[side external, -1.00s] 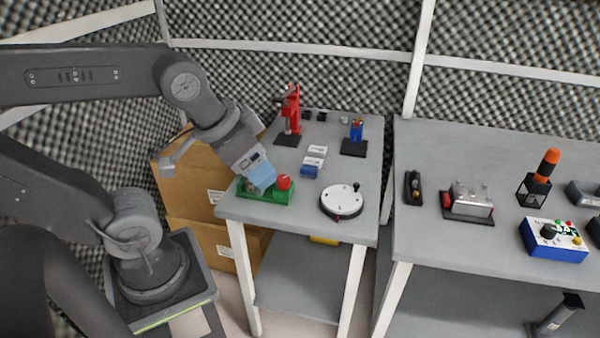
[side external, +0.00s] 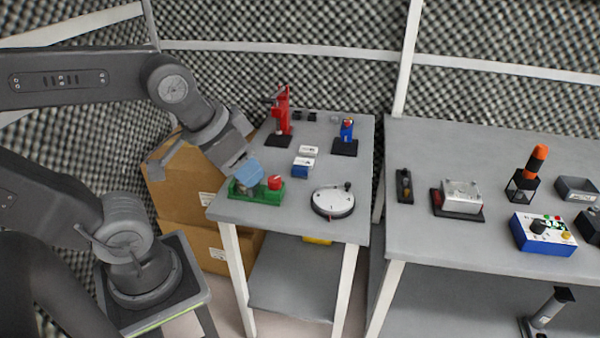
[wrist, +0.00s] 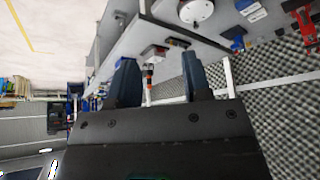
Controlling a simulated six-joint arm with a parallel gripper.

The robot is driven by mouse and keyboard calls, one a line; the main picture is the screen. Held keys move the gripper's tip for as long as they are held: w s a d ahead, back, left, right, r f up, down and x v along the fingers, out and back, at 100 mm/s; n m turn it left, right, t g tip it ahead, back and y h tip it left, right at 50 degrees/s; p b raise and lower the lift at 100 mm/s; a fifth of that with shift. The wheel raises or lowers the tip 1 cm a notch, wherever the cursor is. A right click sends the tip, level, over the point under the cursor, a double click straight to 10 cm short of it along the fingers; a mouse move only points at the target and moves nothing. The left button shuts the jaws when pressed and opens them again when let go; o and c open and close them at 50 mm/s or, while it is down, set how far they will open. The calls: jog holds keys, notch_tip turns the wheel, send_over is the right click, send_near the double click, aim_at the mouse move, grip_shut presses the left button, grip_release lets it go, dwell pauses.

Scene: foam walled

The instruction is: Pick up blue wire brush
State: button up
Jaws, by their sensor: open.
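My gripper (side external: 250,174) appears in the side view with its pale blue fingers at the green tray (side external: 262,198) on the near left part of the left table; I cannot tell whether they touch it. In the wrist view my gripper (wrist: 158,78) has two dark blue fingers spread wide with nothing held between them. I cannot clearly make out a wire brush. A small blue object (side external: 347,130) stands on a black base at the table's back right, apart from my gripper. A blue and white box (side external: 303,168) lies nearer. The fingers hide part of the green tray.
A red press (side external: 282,118) stands at the back left, and a white round dial (side external: 332,202) lies at the front. A white box (side external: 308,151) lies mid-table. The right table (side external: 430,245) holds several devices, including an orange-topped lamp (side external: 535,160). Cardboard boxes (side external: 185,195) stand left.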

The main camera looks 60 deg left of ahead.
jog(key=w+a+r+m+g, duration=0.2)
jog(key=w+a, duration=0.2)
jog(key=w, duration=0.6)
jog(key=m+g+y, duration=0.1)
jog(key=m+g, duration=0.4)
jog(key=m, duration=0.2)
send_over(300, 167)
jog(key=w+d, duration=0.1)
notch_tip(300, 167, down, 16)
jog(key=f, duration=0.8)
jog(key=s+a+f, duration=0.1)
jog(key=f, duration=0.4)
jog(key=shift+c, duration=0.4)
jog(key=c, duration=0.6)
